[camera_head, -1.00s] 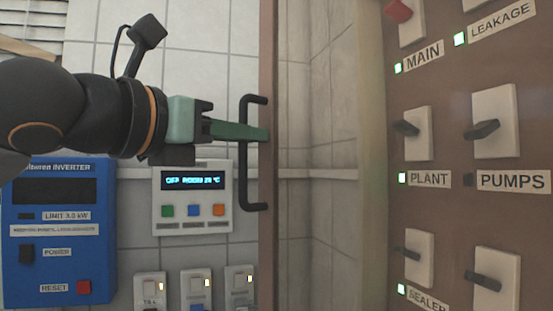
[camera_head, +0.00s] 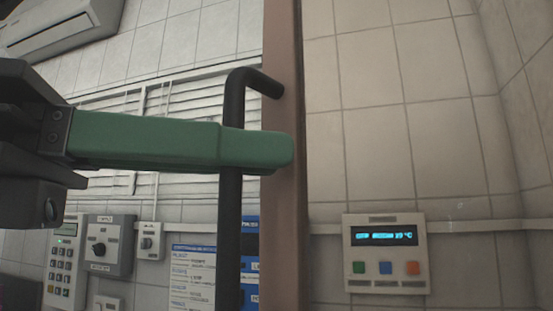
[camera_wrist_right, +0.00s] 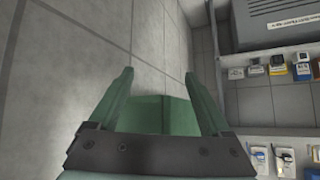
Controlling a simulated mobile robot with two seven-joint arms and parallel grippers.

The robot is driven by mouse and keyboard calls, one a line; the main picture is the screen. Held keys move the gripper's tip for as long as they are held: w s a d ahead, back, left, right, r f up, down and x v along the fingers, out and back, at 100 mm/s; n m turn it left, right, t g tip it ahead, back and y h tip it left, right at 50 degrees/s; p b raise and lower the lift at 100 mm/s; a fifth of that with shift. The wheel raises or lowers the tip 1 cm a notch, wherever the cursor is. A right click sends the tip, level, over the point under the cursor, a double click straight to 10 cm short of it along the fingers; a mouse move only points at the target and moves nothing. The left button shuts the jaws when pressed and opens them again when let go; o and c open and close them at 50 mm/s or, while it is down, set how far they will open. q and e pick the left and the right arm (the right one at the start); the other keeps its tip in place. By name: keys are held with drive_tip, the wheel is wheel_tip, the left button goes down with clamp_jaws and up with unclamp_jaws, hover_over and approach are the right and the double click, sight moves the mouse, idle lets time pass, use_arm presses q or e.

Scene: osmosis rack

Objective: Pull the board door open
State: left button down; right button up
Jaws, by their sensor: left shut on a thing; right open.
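The board door (camera_head: 284,200) shows edge-on as a brown vertical strip in the middle of the head view. Its black bar handle (camera_head: 232,215) stands on the left side of the door. My left gripper (camera_head: 255,150) comes in from the left with green fingers across the upper part of the handle, shut on it. The fingertips reach over the door's edge. My right gripper (camera_wrist_right: 160,100) shows in the right wrist view, open and empty, pointing at bare grey tiles.
A thermostat panel (camera_head: 385,255) with a blue display is on the tiled wall right of the door. A keypad (camera_head: 63,262) and a grey switch box (camera_head: 108,245) are on the wall at left. In the right wrist view, shelves with small devices (camera_wrist_right: 278,66) stand at right.

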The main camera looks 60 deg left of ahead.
use_arm(q)
drive_tip(key=shift+s+d, duration=0.4)
drive_tip(key=shift+s, duration=0.25)
drive_tip(key=c, duration=0.9)
unclamp_jaws()
drive_tip(key=s, duration=0.4)
drive_tip(key=s+a, duration=0.1)
drive_tip(key=s, duration=0.3)
drive_tip(key=s+a, duration=0.1)
drive_tip(key=s, duration=0.3)
drive_tip(key=shift+s+a, duration=0.15)
drive_tip(key=shift+a, duration=0.05)
drive_tip(key=shift+c, duration=0.2)
